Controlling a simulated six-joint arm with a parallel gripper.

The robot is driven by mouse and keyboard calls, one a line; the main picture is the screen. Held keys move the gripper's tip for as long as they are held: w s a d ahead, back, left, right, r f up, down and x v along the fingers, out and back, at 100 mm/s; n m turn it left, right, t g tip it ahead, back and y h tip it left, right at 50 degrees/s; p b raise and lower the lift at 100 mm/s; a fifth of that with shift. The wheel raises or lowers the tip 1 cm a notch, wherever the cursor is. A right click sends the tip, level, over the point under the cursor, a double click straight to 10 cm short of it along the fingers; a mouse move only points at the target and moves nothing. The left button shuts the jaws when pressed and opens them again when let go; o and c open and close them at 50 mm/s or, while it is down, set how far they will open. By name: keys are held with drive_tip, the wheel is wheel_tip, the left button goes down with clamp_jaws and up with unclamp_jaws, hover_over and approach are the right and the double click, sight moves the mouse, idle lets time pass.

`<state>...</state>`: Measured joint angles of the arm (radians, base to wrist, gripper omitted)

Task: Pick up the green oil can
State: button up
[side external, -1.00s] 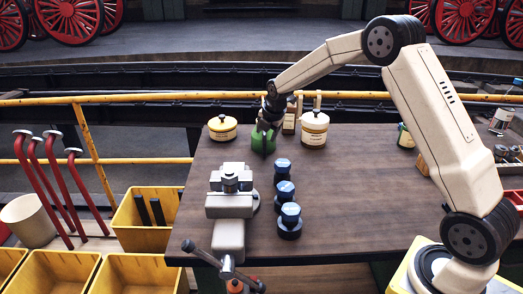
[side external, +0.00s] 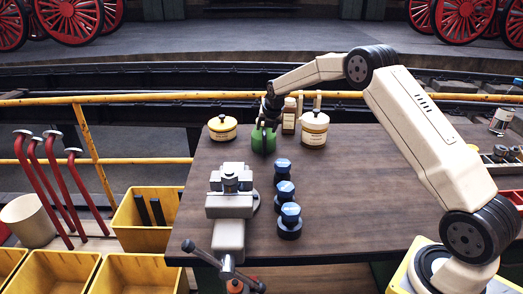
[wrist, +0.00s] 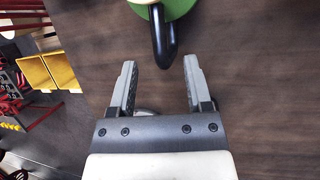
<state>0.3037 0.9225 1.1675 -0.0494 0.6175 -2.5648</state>
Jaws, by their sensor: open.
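The green oil can (side external: 263,141) stands near the back of the wooden bench, left of centre. In the wrist view its green body (wrist: 182,8) shows at the top edge, cut off, with a black curved handle or spout reaching down between the fingertips. My gripper (wrist: 160,63) is open, with one finger on each side of that black part and a visible gap to both. In the side view my gripper (side external: 268,122) is at the top of the can and partly hides it. I cannot tell there whether they touch.
A vise (side external: 230,190) and several blue-capped pieces (side external: 284,190) are nearer the front. The bench's middle right is clear.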

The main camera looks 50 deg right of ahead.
sight(265, 133)
drive_tip(key=shift+w+d+f, duration=0.1)
drive_tip(key=shift+w+f, duration=0.15)
drive_tip(key=shift+f, duration=0.35)
drive_tip(key=shift+x, duration=2.6)
clamp_jaws()
